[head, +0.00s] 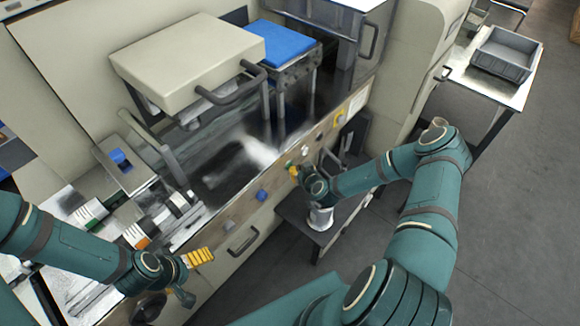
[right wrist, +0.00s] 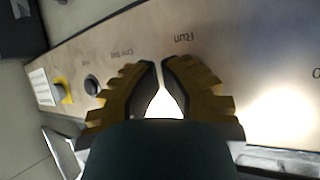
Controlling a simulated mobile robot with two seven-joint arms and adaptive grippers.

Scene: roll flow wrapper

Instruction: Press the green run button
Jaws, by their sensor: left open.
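The control panel (head: 322,131) is a metal strip along the machine's front edge. In the right wrist view its "Run" label (right wrist: 184,38) shows just beyond my fingertips. The green run button cannot be made out clearly; my fingers cover the area below the label. My right gripper (head: 293,170) is at the panel face. It also shows in the right wrist view (right wrist: 161,65), its yellow fingers drawn together with a thin gap at the tips and nothing visible held. Contact with the panel cannot be told. My left gripper (head: 206,255) is open and empty, near the panel's left part.
A black button (right wrist: 92,86) and a yellow-based control (right wrist: 63,90) sit on the same panel. A blue knob (head: 262,195) is left of my right gripper. A low grey side table (head: 296,212) stands below. A grey bin (head: 505,54) rests on a table at the right.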

